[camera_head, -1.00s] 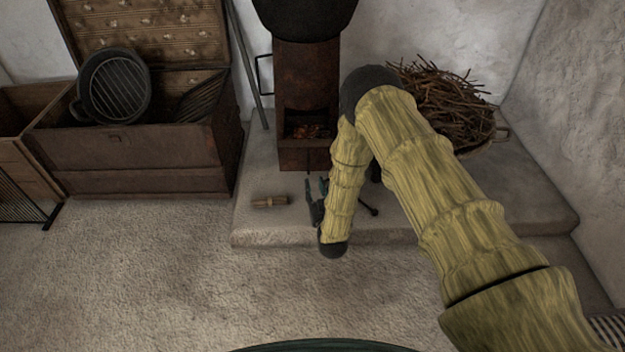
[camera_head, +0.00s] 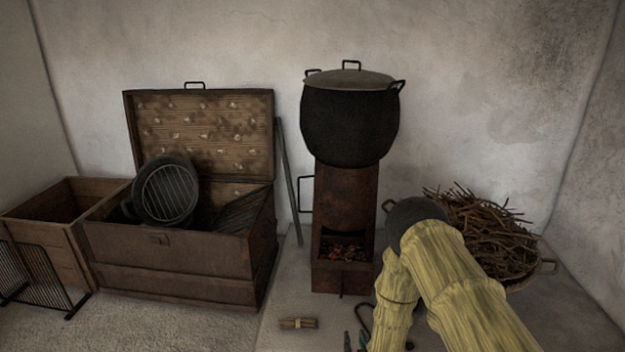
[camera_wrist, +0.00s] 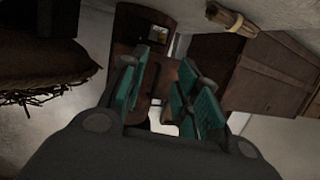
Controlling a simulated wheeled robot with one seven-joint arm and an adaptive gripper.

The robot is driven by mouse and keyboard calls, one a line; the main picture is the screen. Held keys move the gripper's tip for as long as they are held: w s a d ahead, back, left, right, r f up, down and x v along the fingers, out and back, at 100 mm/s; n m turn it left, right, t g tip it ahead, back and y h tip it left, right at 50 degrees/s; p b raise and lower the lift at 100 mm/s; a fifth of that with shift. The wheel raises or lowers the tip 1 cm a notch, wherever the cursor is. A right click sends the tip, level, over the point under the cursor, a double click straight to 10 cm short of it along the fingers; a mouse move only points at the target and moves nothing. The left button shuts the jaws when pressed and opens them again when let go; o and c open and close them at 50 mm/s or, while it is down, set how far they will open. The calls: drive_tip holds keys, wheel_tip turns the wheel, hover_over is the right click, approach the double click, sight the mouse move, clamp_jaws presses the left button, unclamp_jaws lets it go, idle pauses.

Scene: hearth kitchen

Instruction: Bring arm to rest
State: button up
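My arm, in a yellow-green wrinkled sleeve, enters the head view from the lower right and bends down in front of the stove. My gripper (camera_head: 356,341) shows only in part at the bottom edge of the head view. In the wrist view, its teal fingers (camera_wrist: 167,92) stand apart with a gap and nothing visible between them, so it is open and empty. It hangs in front of the rusty stove (camera_head: 346,208), to the right of a small tied stick bundle (camera_head: 297,323). The wrist view also shows the bundle (camera_wrist: 232,20).
A black lidded pot (camera_head: 350,122) sits on the stove. A basket of twigs (camera_head: 487,232) stands right of it, close to my arm. An open chest (camera_head: 170,262) holding a round grill pan (camera_head: 166,192) is at left, beside a wooden crate (camera_head: 62,250). A rod leans on the wall.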

drive_tip(key=s+d+f+g, duration=0.2)
drive_tip(key=s+g, duration=0.1)
drive_tip(key=s, duration=0.5)
drive_tip(key=s+d+f+g+h, duration=0.1)
drive_tip(key=s+d+f+g, duration=0.15)
drive_tip(key=s, duration=0.45)
drive_tip(key=s+d+f+g, duration=0.1)
drive_tip(key=s+f+g, duration=0.15)
drive_tip(key=s, duration=0.55)
drive_tip(key=s+d+r+m+g, duration=0.1)
drive_tip(key=s+d+r+g, duration=0.15)
drive_tip(key=s, duration=0.75)
drive_tip(key=s+d+r+g, duration=0.1)
drive_tip(key=s+g, duration=0.3)
drive_tip(key=s, duration=0.6)
wheel_tip(320, 180, up, 32)
drive_tip(key=p, duration=3.1)
drive_tip(key=shift+s+a+f+p, duration=0.15)
drive_tip(key=shift+s+a+p, duration=0.05)
drive_tip(key=shift+p, duration=0.15)
